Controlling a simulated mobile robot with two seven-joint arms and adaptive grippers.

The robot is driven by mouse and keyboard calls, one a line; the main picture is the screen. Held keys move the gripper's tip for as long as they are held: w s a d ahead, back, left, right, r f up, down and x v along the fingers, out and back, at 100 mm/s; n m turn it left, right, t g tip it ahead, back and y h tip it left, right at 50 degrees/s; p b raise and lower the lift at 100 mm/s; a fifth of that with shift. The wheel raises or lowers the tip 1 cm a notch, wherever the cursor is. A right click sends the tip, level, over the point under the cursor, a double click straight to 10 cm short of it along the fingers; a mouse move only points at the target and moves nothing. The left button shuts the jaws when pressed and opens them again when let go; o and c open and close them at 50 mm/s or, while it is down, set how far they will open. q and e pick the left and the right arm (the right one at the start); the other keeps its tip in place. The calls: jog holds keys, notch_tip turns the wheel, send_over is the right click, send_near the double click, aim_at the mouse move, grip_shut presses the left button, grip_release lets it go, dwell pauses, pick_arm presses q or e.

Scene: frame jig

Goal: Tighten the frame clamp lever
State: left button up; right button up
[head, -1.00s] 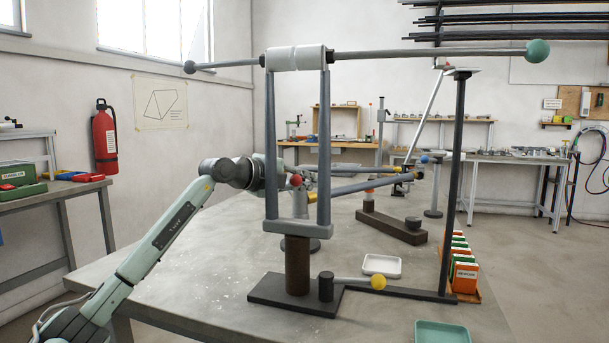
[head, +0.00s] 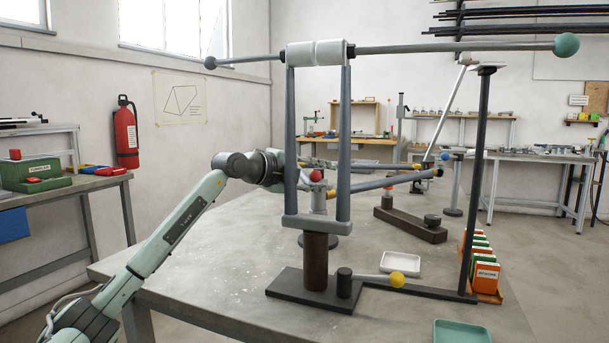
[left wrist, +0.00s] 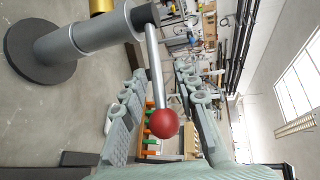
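A lever with a red ball knob (head: 316,175) sits on a grey upright post (head: 319,203) behind the dark fork of the frame jig. In the left wrist view the red ball (left wrist: 164,123) and its thin rod lie between the two green-grey fingers of my left gripper (left wrist: 162,75). The fingers stand apart, with visible gaps on both sides of the ball. In the head view the left gripper comes in from the left and is partly hidden by the fork's left upright (head: 290,150). My right gripper is not in view.
A lever with a yellow ball (head: 397,279) is low at the jig's base. A long bar with a teal ball (head: 566,45) crosses overhead. A white tray (head: 401,264), a teal tray (head: 462,331) and orange-green boxes (head: 485,275) stand right. The table's left side is bare.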

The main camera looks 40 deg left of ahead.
pick_arm(q)
jog(key=v, duration=1)
jog(key=shift+s, duration=0.2)
